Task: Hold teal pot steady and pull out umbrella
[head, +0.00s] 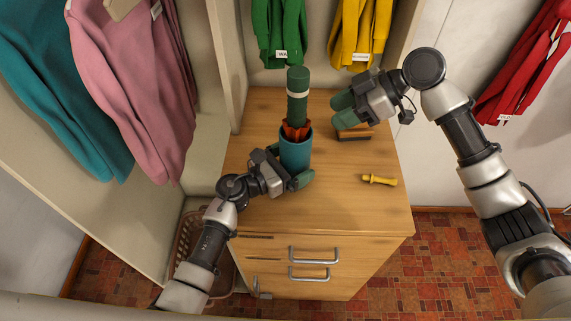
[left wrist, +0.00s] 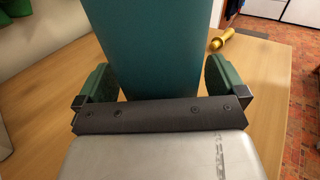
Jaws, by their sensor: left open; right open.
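The teal pot (head: 296,153) stands upright on the wooden cabinet top. It fills the middle of the left wrist view (left wrist: 155,45). The green umbrella (head: 297,108), with a pale band and orange-red parts at the pot's mouth, stands upright in the pot. My left gripper (head: 289,168) is open, with its green-padded fingers on either side of the pot; a gap shows on at least the right side in the left wrist view. My right gripper (head: 343,109) is open and empty, to the right of the umbrella and apart from it.
A brush-like wooden block (head: 355,134) lies below my right gripper. A yellow handled object (head: 379,180) lies at the right of the wooden cabinet top (head: 340,205). Green (head: 279,35) and yellow (head: 360,30) garments hang behind. The front of the top is clear.

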